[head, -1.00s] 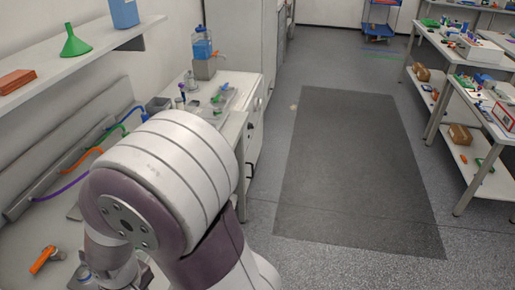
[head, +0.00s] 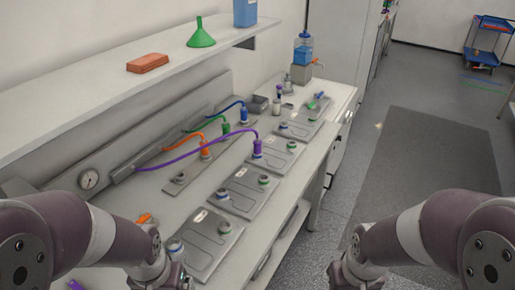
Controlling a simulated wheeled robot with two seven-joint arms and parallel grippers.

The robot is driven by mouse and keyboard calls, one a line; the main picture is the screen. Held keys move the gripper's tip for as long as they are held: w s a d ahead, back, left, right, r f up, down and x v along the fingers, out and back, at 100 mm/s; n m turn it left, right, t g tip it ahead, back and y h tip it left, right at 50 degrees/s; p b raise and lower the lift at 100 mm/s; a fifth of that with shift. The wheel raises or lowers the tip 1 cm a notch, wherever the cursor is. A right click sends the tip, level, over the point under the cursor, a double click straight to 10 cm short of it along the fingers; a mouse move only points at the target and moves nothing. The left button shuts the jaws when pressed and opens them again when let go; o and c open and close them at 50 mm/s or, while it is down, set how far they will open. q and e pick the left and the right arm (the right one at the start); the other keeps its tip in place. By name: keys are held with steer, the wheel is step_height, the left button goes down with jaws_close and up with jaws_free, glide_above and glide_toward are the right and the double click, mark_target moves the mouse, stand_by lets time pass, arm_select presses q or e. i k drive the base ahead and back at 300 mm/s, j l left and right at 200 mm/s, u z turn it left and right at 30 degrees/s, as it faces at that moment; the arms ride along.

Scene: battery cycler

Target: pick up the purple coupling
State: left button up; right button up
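The purple coupling (head: 257,149) stands upright on one of the grey flat plates on the bench. The purple hose (head: 205,147) runs from it in an arc back to the rail at the wall. My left forearm comes in at the bottom left and my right forearm at the bottom right. Both arms end at the bottom edge of the picture, well short of the coupling. The fingers of both grippers are below the picture, so I cannot see them.
An orange coupling (head: 206,152), a green one (head: 226,129) and a blue one (head: 244,115) stand nearby on hoses. Grey plates (head: 247,191) with round ports line the bench front. A shelf (head: 120,88) overhangs the back. Open floor lies right of the bench.

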mark_target(256, 143)
steer(key=i+l+u, duration=0.1)
steer(key=i+l, duration=0.55)
steer(key=i+l+u, duration=0.15)
steer(key=i+l, duration=0.2)
steer(key=i+l+u, duration=0.1)
steer(key=i+l, duration=0.45)
steer(key=l, duration=0.25)
steer(key=i+l+u, duration=0.15)
steer(key=i+l, duration=0.15)
steer(key=i+l+u, duration=0.1)
steer(key=i+l, duration=0.15)
steer(key=l, duration=0.3)
steer(key=i+l+u, duration=0.1)
steer(key=u, duration=2.35)
